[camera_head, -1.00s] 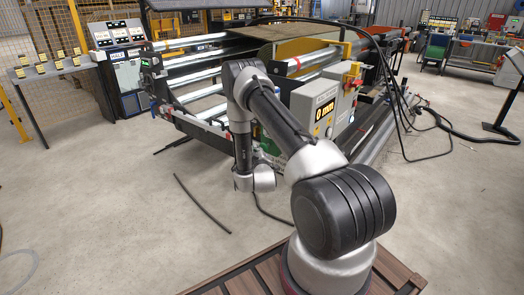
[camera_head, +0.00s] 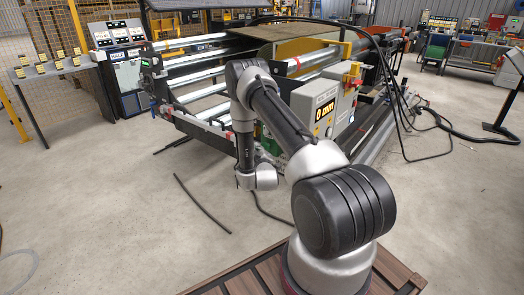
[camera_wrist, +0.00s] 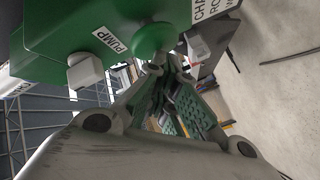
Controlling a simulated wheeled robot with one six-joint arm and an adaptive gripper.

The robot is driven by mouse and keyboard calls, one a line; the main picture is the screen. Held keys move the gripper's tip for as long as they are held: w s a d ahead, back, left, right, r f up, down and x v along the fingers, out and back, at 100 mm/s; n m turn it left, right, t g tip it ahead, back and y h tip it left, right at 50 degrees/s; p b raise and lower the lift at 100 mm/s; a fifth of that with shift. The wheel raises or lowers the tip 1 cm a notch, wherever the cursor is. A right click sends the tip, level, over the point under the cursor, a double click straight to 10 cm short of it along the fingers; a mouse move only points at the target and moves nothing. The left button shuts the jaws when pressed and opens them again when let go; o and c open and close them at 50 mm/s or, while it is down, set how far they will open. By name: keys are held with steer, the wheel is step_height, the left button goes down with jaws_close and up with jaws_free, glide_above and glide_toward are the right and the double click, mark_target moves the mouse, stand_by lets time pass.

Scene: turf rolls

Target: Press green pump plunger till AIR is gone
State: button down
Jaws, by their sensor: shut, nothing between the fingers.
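In the head view a bit of green housing (camera_head: 270,146) shows behind my arm; the plunger and my fingers are hidden there. A lit amber display (camera_head: 324,109) is on the grey control box (camera_head: 325,103); its text is too small to read surely.
A white square knob (camera_wrist: 85,72) sits on the green box left of the plunger. The roller machine (camera_head: 200,75) stands just beyond my arm. The concrete floor at front left is mostly clear.

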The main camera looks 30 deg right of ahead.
steer(key=shift+w+d, duration=0.1)
steer(key=shift+d, duration=0.25)
steer(key=shift+a, duration=0.1)
stand_by(0.4)
steer(key=shift+s+a, duration=0.3)
steer(key=shift+a, duration=0.5)
steer(key=shift+s+a, duration=0.3)
steer(key=shift+a, duration=0.45)
steer(key=shift+s+a, duration=0.3)
steer(key=shift+a, duration=0.5)
steer(key=shift+s+a, duration=0.25)
steer(key=shift+a, duration=0.5)
steer(key=shift+s+a, duration=0.3)
steer(key=shift+a, duration=0.5)
